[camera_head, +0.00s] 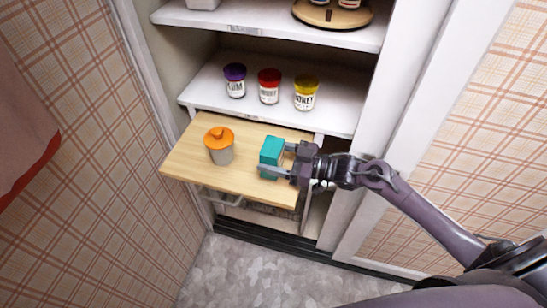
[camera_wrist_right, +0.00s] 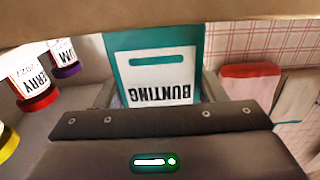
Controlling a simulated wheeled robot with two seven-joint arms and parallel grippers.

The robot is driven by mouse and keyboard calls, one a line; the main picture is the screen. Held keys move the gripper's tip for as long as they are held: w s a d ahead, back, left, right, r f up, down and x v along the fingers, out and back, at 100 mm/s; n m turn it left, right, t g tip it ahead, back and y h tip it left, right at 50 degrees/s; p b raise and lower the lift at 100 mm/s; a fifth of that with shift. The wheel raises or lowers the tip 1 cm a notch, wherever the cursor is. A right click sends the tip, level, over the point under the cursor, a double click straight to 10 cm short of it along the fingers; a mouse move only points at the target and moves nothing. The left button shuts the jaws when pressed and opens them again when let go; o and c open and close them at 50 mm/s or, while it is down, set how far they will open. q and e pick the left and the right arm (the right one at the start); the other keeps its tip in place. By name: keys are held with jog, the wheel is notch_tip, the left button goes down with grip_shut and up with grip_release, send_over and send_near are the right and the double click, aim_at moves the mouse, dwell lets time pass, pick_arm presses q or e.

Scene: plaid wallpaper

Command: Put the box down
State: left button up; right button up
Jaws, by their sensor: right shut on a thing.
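A teal box (camera_head: 271,152) is at the right part of a light wooden pull-out board (camera_head: 190,165). My right gripper (camera_head: 275,158) reaches in from the right and is shut on the box, with a finger on each side of it. The right wrist view shows the box (camera_wrist_right: 150,60) between the fingers, with a white label reading "BUNTING" upside down. I cannot tell whether the box's underside touches the board. My left gripper is not in view.
An orange-lidded grey canister (camera_head: 219,146) stands on the board, left of the box. Purple (camera_head: 235,80), red (camera_head: 269,85) and yellow (camera_head: 306,93) lidded jars stand on the white shelf (camera_head: 210,90) behind. The board's front left is bare.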

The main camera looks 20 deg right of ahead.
jog(key=shift+f, duration=0.45)
jog(key=shift+f, duration=0.1)
jog(key=o, duration=1)
jog(key=shift+o, duration=0.2)
jog(key=shift+r, duration=0.25)
jog(key=v, duration=1.2)
jog(key=shift+b, duration=0.4)
jog(key=shift+f, duration=0.2)
